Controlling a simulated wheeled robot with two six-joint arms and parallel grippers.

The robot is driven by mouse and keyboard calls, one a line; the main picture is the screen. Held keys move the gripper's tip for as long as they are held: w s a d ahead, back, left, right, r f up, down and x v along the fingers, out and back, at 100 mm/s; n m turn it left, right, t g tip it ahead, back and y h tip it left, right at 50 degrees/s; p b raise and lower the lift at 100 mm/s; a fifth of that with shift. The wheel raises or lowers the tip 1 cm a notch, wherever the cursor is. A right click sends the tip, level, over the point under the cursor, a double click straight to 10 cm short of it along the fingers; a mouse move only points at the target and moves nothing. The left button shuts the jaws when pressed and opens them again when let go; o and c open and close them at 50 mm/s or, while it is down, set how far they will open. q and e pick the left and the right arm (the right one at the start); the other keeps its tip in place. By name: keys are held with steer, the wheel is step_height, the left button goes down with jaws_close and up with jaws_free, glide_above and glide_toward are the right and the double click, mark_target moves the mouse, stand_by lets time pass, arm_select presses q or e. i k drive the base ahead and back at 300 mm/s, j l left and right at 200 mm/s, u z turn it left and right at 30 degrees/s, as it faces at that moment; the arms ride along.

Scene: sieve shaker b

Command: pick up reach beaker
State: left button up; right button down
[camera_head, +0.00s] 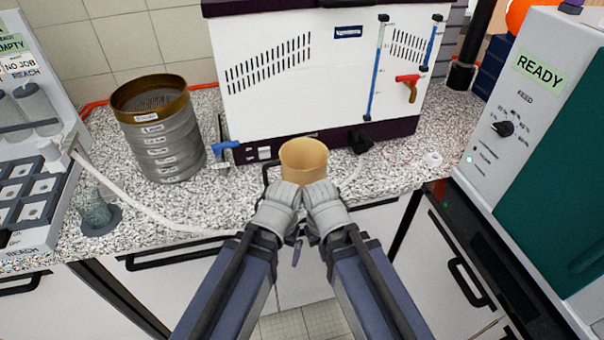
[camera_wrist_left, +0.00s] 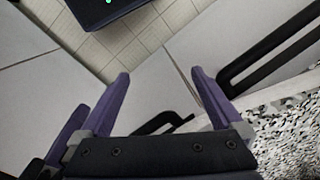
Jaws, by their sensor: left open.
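No label marks out the reach beaker. A tan, open-topped cup (camera_head: 304,160) shows at the centre of the head view, just beyond my wrists, which hide its base. A small grey-green glass vessel (camera_head: 95,208) stands on a dark disc at the left of the bench, well away from both grippers. My left gripper (camera_wrist_left: 160,80) is open, with nothing between its purple fingers in the wrist view. My right gripper (camera_head: 328,210) is beside the left one at the bench's front edge; its fingers are hidden in the head view.
A sieve stack (camera_head: 160,135) stands on the speckled bench (camera_head: 235,195), left of a white cabinet machine (camera_head: 300,75). A compartment rack (camera_head: 30,195) is at the far left. A machine labelled READY (camera_head: 540,70) is at the right. Drawer handles (camera_head: 465,280) project below the bench.

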mark_target(88, 201)
steer(key=u, duration=1.6)
steer(key=k+j, duration=0.4)
